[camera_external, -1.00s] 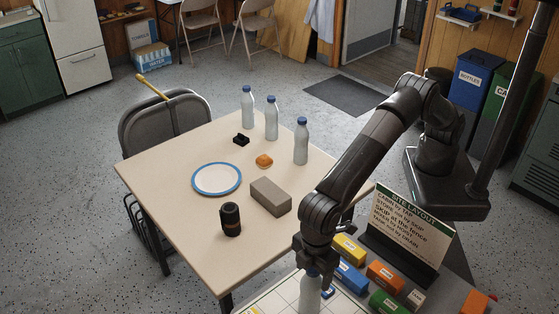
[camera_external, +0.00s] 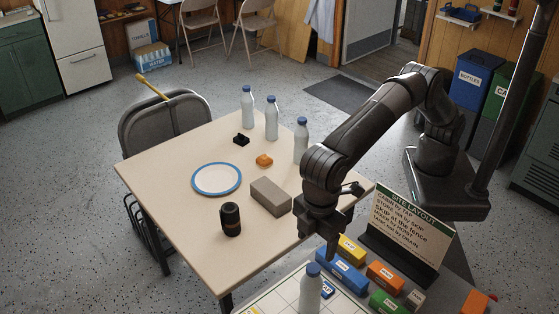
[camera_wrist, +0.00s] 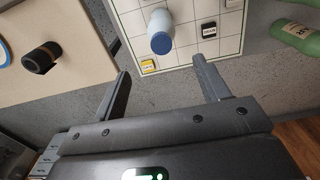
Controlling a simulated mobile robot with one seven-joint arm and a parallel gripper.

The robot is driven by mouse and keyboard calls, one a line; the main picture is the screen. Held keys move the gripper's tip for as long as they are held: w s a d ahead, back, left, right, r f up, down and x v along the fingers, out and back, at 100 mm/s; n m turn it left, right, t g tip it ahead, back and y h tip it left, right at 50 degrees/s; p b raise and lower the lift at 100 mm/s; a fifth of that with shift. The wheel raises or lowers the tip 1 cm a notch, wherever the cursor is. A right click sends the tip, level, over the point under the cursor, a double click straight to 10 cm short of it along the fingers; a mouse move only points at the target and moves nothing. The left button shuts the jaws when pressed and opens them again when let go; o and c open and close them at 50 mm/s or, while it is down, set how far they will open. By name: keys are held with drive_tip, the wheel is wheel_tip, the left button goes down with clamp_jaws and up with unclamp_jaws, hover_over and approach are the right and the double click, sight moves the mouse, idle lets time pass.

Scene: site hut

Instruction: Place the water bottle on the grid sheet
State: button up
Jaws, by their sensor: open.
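A water bottle (camera_external: 310,289), pale with a blue cap, stands upright on the white grid sheet (camera_external: 281,300) at the bottom of the external view. In the wrist view the bottle (camera_wrist: 160,31) stands on the grid sheet (camera_wrist: 188,47), apart from the fingers. My gripper (camera_external: 331,252) is above and beside the bottle, not touching it. In the wrist view my gripper (camera_wrist: 162,82) is open and empty between its two fingers. Three more water bottles (camera_external: 271,119) stand on the beige table (camera_external: 190,150).
A blue-rimmed plate (camera_external: 217,179), a grey block (camera_external: 270,196) and a black can (camera_external: 231,219) are on the beige table. Coloured labelled blocks (camera_external: 385,277) and a sign (camera_external: 411,228) stand right of the bottle.

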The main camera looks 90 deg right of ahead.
drive_tip(key=w+d+r+m+t, duration=0.1)
drive_tip(key=w+d+r, duration=0.1)
drive_tip(key=d+r, duration=0.45)
drive_tip(key=w+d+r+m, duration=0.1)
drive_tip(key=d+r, duration=0.2)
drive_tip(key=d, duration=0.6)
drive_tip(key=s+d+r+m+t+y, duration=0.1)
drive_tip(key=s+d+r, duration=0.15)
drive_tip(key=d, duration=0.75)
drive_tip(key=s+d+r+m+t, duration=0.15)
drive_tip(key=d+r, duration=0.25)
drive_tip(key=d, duration=0.5)
drive_tip(key=s+d+m, duration=0.2)
drive_tip(key=s+d, duration=0.6)
drive_tip(key=d, duration=0.5)
drive_tip(key=s+d+f+m+t, duration=0.1)
drive_tip(key=s+d+f, duration=0.3)
drive_tip(key=s, duration=0.2)
drive_tip(key=s+d+f+m+t+h, duration=0.1)
drive_tip(key=s+d+f, duration=0.3)
drive_tip(key=s, duration=0.3)
drive_tip(key=shift+d, duration=0.55)
drive_tip(key=shift+o, duration=0.2)
drive_tip(key=shift+m, duration=0.25)
